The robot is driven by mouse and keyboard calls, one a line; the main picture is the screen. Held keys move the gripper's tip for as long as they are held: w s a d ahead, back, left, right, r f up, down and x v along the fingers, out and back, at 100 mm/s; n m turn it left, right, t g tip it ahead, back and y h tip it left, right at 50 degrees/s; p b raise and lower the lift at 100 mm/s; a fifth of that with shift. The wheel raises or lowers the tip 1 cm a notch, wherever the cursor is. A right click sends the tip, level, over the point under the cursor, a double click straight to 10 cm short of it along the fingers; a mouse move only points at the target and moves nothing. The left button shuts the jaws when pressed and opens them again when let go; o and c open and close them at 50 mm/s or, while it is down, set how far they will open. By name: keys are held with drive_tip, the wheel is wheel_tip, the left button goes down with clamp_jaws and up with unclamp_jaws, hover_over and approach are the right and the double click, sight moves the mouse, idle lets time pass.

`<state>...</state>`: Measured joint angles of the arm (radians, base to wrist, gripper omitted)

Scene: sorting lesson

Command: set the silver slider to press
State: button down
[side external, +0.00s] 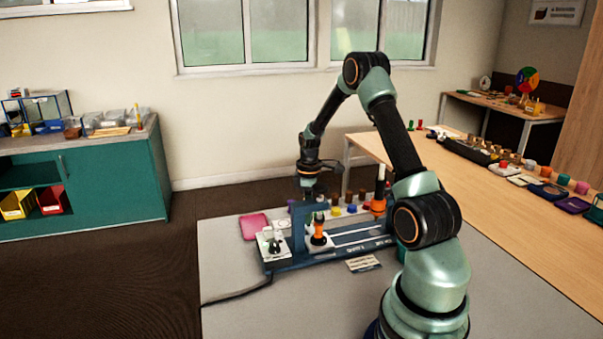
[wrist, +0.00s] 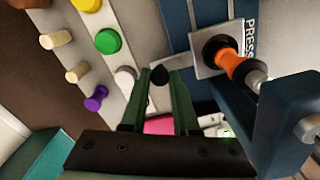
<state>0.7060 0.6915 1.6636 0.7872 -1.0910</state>
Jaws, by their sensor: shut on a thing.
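The blue slider device (side external: 345,247) lies on the grey table, with pale rails along it. In the wrist view, my gripper (wrist: 162,78) has its two fingers on either side of a small black knob (wrist: 159,75). The knob rises from a small silver plate (wrist: 178,62), which looks like the silver slider. To its right, an orange and black handle (wrist: 236,67) stands on a larger silver plate (wrist: 196,68) beside the printed word PRESS (wrist: 251,38). In the side view, my gripper (side external: 309,196) is over the device's far side; the knob is hidden there.
A blue upright (side external: 298,222) stands close beside the gripper. A row of coloured pegs, including a green one (wrist: 107,41) and a purple one (wrist: 96,98), lies left in the wrist view. A pink pad (side external: 253,226) is left of the device. The near grey table is mostly clear.

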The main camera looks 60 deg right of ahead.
drive_tip(key=c, duration=0.6)
unclamp_jaws()
drive_tip(key=shift+w+a, duration=0.15)
drive_tip(key=shift+c, duration=0.2)
drive_tip(key=shift+r, duration=0.1)
wheel_tip(320, 180, up, 12)
drive_tip(key=a+r+m+t+h, duration=0.1)
drive_tip(key=a+r, duration=0.3)
drive_tip(key=a, duration=0.4)
drive_tip(key=a+r+m+t, duration=0.15)
drive_tip(key=a+r, duration=0.25)
drive_tip(key=a, duration=0.4)
drive_tip(key=s+a+m+t, duration=0.1)
drive_tip(key=s+a, duration=0.2)
drive_tip(key=a, duration=0.3)
drive_tip(key=s+a+r+m+t+y, duration=0.1)
drive_tip(key=s+a+t, duration=0.1)
drive_tip(key=a, duration=0.5)
drive_tip(key=shift+s, duration=0.65)
